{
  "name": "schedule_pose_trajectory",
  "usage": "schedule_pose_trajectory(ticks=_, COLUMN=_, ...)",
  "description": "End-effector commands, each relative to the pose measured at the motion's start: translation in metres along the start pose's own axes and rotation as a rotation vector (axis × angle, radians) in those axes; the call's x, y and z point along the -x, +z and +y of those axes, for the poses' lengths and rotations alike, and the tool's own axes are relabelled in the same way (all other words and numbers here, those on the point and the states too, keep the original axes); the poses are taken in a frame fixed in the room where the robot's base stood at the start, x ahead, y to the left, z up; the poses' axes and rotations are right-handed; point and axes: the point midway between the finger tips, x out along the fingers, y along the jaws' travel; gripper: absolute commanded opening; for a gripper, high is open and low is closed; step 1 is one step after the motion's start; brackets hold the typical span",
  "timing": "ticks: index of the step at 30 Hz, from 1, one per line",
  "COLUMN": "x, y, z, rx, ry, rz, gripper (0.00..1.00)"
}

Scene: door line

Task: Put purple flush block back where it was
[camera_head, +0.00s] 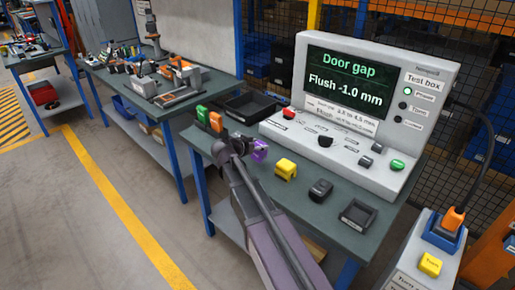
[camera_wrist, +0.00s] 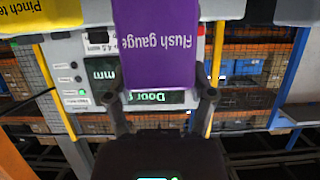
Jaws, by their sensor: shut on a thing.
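The purple flush block (camera_head: 260,151) is at my gripper (camera_head: 243,146) in the head view, over the left part of the green table (camera_head: 330,226). In the wrist view the block (camera_wrist: 158,50) fills the upper middle and carries the label "flush gauge", seen upside down. My gripper (camera_wrist: 160,98) is shut on it, one finger on each side. The table right under the block is partly hidden by my arm, so I cannot tell whether the block touches it.
Green (camera_head: 202,114) and orange (camera_head: 216,122) blocks stand left of my gripper. A yellow block (camera_head: 286,169), a dark grey block (camera_head: 320,190) and a small black tray (camera_head: 357,215) lie to the right. A larger black tray (camera_head: 250,106) and the test box (camera_head: 345,90), reading "Flush -1.0 mm", stand behind.

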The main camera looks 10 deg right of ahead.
Motion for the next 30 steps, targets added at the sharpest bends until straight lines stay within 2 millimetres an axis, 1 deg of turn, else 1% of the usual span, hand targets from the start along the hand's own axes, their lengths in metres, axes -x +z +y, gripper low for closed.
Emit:
schedule_pose_trajectory(ticks=1, x=-0.007, y=-0.002, z=-0.009, rx=0.0, ry=0.001, rz=0.001, gripper=0.11)
schedule_pose_trajectory(ticks=5, x=-0.016, y=-0.004, z=-0.018, rx=0.0, ry=0.0, rz=0.001, gripper=0.11)
schedule_pose_trajectory(ticks=19, x=-0.018, y=-0.005, z=-0.021, rx=0.001, ry=-0.001, rz=0.001, gripper=0.11)
schedule_pose_trajectory(ticks=22, x=-0.022, y=-0.006, z=-0.025, rx=0.0, ry=-0.001, rz=0.001, gripper=0.11)
schedule_pose_trajectory(ticks=25, x=-0.029, y=-0.007, z=-0.033, rx=0.0, ry=-0.001, rz=0.001, gripper=0.11)
schedule_pose_trajectory(ticks=30, x=-0.034, y=0.01, z=-0.03, rx=0.001, ry=-0.001, rz=0.001, gripper=0.11)
